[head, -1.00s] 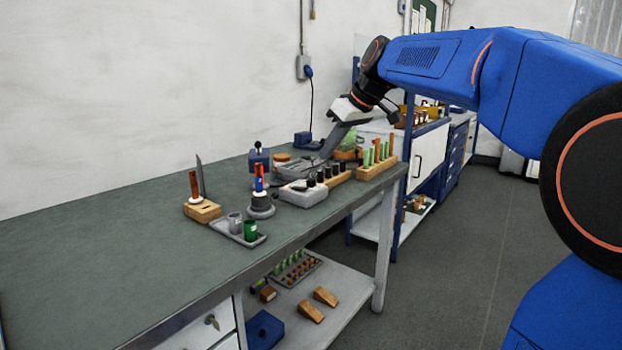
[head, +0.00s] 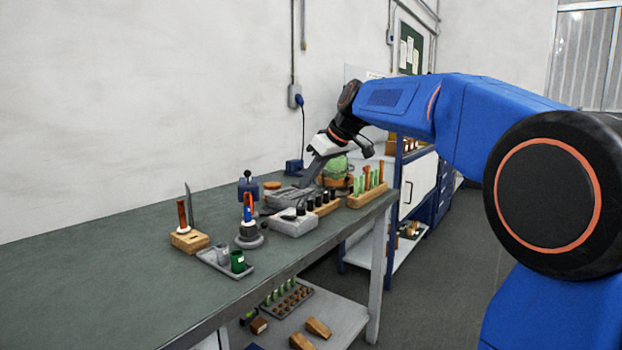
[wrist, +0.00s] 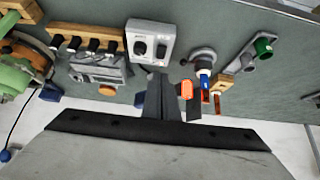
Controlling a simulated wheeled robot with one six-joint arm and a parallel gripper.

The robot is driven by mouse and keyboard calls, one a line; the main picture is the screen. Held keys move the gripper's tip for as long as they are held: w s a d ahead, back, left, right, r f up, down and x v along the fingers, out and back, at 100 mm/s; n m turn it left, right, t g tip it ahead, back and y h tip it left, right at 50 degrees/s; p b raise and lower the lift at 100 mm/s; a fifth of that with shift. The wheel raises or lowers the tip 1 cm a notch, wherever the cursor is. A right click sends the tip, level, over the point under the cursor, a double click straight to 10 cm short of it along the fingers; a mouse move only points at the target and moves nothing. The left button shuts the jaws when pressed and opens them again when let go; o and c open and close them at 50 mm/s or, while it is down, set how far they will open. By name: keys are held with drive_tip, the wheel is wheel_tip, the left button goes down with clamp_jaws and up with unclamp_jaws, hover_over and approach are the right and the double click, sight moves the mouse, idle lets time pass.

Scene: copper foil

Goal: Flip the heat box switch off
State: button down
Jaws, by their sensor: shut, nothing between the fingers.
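The heat box is most likely the pale grey box (head: 293,223) on the bench, with dark controls on top. It also shows in the wrist view (wrist: 150,43), with a round dark knob and a smaller dark control beside it. The switch's position is too small to tell. My gripper (head: 303,184) is shut and empty, angled down over the bench just behind the box. In the wrist view my gripper (wrist: 158,84) shows just below the box's near edge in the picture. I cannot tell whether it touches anything.
Wooden racks with black-topped items (head: 327,207) and green handles (head: 366,196) stand right of the box. A round-based stand (head: 249,238) and a tray with cups (head: 223,262) are left. A green round object (head: 335,166) stands behind. The bench's left part is clear.

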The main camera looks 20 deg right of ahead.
hover_over(293, 217)
drive_tip(key=s+d, duration=0.1)
drive_tip(key=s, duration=0.1)
drive_tip(key=f, duration=0.5)
drive_tip(key=shift+w, duration=0.25)
drive_tip(key=shift+s+d+f, duration=0.1)
drive_tip(key=shift+f, duration=0.5)
drive_tip(key=shift+s+d+f, duration=0.1)
drive_tip(key=shift+f, duration=1.3)
drive_tip(key=shift+f, duration=0.15)
drive_tip(key=shift+s+d+f, duration=0.2)
drive_tip(key=shift+f, duration=0.35)
drive_tip(key=shift+r, duration=0.15)
drive_tip(key=shift+r, duration=0.7)
drive_tip(key=shift+r, duration=0.1)
